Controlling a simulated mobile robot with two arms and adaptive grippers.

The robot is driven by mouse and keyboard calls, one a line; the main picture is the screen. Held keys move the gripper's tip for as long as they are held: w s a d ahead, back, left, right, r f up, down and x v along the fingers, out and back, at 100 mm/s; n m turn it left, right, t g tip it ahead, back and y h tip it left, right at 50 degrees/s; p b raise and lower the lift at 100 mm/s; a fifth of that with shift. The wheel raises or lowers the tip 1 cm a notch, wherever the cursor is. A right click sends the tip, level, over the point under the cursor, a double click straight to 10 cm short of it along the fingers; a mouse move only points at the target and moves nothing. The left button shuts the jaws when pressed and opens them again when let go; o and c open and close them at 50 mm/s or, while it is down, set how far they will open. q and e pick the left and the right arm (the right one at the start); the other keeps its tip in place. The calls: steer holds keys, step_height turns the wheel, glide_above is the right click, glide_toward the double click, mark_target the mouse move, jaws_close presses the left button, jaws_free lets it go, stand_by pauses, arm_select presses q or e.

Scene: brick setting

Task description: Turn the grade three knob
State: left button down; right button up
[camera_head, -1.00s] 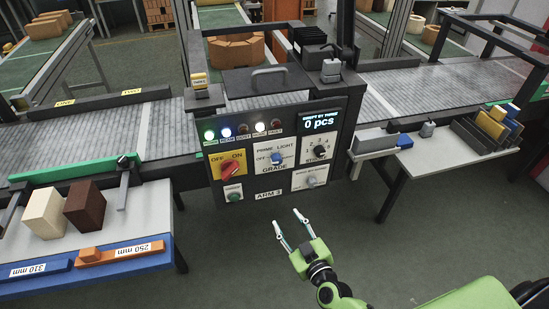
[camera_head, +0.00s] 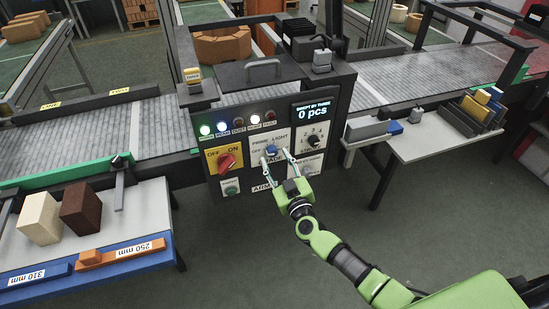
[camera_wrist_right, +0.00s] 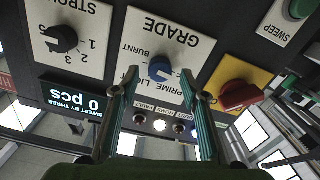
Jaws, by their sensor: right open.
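The grade knob (camera_head: 271,150) is a small blue knob on a white plate lettered PRIME, LIGHT and GRADE, on the front of a dark control panel (camera_head: 215,192). In the right wrist view the panel appears upside down, with the blue knob (camera_wrist_right: 160,69) just beyond the fingertips, midway between them. My right gripper (camera_head: 276,156) is open and empty, its fingers pointing at the knob from below. Its fingers also show in the wrist view (camera_wrist_right: 160,95). I see no contact; the exact gap and the knob's pointer direction are unclear. My left gripper is not in view.
A red switch (camera_head: 227,160) on a yellow plate is left of the grade knob; a black numbered knob (camera_head: 313,140) is right. Lamps and a display reading 0 pcs (camera_head: 315,112) sit above. Side tables stand left and right. The floor before the panel is clear.

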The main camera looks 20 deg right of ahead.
steer(key=shift+w, duration=1)
steer(key=c, duration=1.1)
